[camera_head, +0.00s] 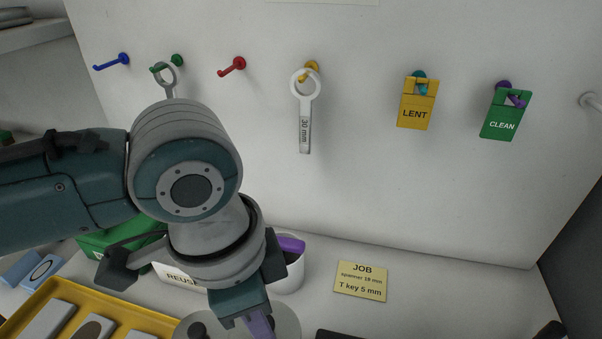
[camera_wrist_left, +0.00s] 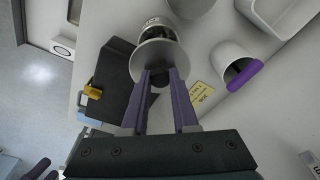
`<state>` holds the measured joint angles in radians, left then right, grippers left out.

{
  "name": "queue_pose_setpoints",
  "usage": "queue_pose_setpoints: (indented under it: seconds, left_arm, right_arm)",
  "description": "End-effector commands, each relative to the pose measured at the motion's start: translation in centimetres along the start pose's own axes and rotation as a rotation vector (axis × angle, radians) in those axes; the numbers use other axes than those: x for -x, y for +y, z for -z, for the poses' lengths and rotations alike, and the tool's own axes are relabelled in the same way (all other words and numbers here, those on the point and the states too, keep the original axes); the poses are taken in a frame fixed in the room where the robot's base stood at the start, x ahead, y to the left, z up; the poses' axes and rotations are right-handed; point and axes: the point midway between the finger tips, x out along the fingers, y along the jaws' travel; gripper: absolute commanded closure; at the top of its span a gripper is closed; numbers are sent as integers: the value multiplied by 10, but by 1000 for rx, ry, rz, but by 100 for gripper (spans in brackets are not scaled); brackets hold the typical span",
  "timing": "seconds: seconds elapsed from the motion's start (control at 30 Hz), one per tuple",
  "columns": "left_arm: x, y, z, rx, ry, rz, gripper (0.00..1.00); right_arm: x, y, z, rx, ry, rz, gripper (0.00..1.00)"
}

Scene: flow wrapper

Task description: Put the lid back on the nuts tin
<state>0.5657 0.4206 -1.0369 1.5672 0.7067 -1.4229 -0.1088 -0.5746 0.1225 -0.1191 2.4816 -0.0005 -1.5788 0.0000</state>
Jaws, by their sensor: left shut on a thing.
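My left gripper (camera_wrist_left: 160,80) is shut on the dark knob of a round grey lid (camera_wrist_left: 153,58), and the lid hangs in front of its fingertips in the left wrist view. A tin with lettering (camera_wrist_left: 152,22) shows just beyond the lid, partly hidden by it. I cannot tell whether lid and tin touch. In the head view my left gripper (camera_head: 258,325) is at the bottom, over a grey disc (camera_head: 287,322) cut off by the frame edge. Two dark purple prongs low in the left wrist view look like my right gripper (camera_wrist_left: 42,171), its fingers apart.
A white bin (camera_head: 290,274) with a purple item stands behind my left gripper, beside a yellow JOB note (camera_head: 360,282). A dark flat case (camera_wrist_left: 112,88) lies near the tin. A yellow tray (camera_head: 25,319) is at left. Spanners and tags hang on the back wall.

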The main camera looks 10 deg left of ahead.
Motion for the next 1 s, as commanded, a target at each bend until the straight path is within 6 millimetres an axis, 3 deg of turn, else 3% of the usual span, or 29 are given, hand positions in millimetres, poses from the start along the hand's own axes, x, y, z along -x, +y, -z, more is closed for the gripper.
queue_pose_setpoints:
  seconds: [0.03,0.17,0.73,1.0]
  left_arm:
    - [2,3,-2,-4,-3,-1,100]
    - [-5,4,-4,-9,-2,2,100]
    - [-49,4,-9,-9,-1,4,100]
    - [-66,4,-11,-8,-1,2,100]
  right_arm:
    - [7,0,2,0,-1,0,30]
    - [4,0,1,0,-1,0,30]
    - [-49,-3,-20,0,-12,3,30]
    - [-56,-4,-22,-2,-12,5,30]
